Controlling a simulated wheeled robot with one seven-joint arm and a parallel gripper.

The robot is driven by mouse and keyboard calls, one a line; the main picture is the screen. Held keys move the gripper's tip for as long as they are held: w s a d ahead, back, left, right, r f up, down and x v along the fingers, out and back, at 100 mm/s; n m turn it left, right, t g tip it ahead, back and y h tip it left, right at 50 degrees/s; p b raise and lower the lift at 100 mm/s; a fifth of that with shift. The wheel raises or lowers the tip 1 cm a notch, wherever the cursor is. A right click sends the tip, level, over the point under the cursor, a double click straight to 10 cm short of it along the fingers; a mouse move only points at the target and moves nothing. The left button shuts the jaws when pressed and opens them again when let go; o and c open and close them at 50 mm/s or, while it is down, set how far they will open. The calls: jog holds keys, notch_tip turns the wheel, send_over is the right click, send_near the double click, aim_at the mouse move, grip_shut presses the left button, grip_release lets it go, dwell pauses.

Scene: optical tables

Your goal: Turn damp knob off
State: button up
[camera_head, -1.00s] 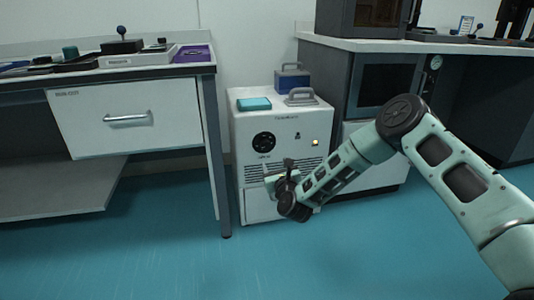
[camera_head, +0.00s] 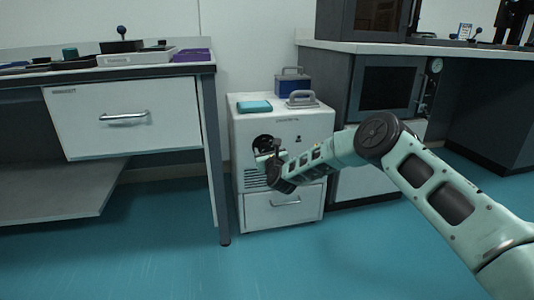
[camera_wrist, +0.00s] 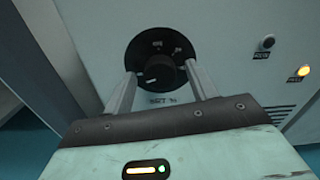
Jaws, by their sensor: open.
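The damp knob (camera_wrist: 158,72) is a black round knob with a white pointer line, on a black dial plate (camera_wrist: 150,44) on the front of a white cabinet. The pointer line points to the left. My gripper (camera_wrist: 158,82) is open, with one finger on each side of the knob in the wrist view; I cannot tell whether they touch it. In the head view my gripper (camera_head: 270,158) is at the cabinet's front and covers part of the dial plate (camera_head: 264,142). Small lettering on the plate is too blurred to read.
The white cabinet (camera_head: 242,125) carries a teal box (camera_head: 254,106), a grey handled block (camera_head: 302,100) and a blue case (camera_head: 291,84). A dark button (camera_wrist: 267,42) and a lit amber lamp (camera_wrist: 303,71) sit right of the dial. A drawer bench (camera_head: 180,110) stands left.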

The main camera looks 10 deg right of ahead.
jog(key=shift+c, duration=0.3)
jog(key=c, duration=0.9)
